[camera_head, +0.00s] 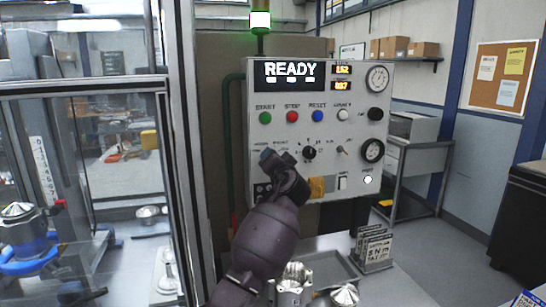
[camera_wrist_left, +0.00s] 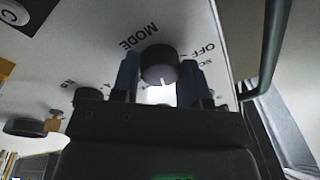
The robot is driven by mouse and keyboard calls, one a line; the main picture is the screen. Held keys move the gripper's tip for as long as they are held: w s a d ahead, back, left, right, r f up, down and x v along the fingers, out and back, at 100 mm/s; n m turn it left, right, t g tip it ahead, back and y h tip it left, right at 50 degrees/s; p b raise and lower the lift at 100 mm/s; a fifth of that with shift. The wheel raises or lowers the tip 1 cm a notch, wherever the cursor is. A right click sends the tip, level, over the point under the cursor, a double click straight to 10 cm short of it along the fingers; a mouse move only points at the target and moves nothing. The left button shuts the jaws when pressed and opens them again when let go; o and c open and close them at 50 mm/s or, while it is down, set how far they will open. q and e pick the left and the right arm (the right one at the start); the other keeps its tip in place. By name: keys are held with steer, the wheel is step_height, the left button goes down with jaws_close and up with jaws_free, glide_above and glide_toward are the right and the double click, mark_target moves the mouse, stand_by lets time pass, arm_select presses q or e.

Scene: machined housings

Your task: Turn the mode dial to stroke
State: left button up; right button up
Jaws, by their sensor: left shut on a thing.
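The grey control panel (camera_head: 275,97) stands ahead, its display reading READY. My left gripper (camera_head: 270,160) is at the lower left of the panel face, and its arm hides part of the panel. In the left wrist view the mode dial (camera_wrist_left: 158,64) is a round dark knob with a light pointer mark, beside an upside-down MODE label. The fingers of the left gripper (camera_wrist_left: 159,82) stand on either side of the dial and are shut on it. OFF shows to the right of the dial; other position labels are partly hidden. My right gripper is not in view.
Green, red and blue buttons (camera_head: 292,117) sit above the gripper. A glass-walled enclosure (camera_head: 85,82) stands at left. Metal parts and a tray (camera_head: 328,268) lie below.

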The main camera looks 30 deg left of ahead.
arm_select(q)
steer(key=shift+m, duration=0.3)
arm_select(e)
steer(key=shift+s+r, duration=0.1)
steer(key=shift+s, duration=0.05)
arm_select(q)
steer(key=o, duration=0.9)
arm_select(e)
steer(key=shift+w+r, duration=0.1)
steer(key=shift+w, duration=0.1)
arm_select(q)
steer(key=shift+b+v, duration=0.9)
steer(key=shift+v, duration=4.55)
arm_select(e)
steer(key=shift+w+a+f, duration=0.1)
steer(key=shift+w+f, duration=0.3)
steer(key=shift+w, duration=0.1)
arm_select(q)
steer(key=shift+a, duration=0.1)
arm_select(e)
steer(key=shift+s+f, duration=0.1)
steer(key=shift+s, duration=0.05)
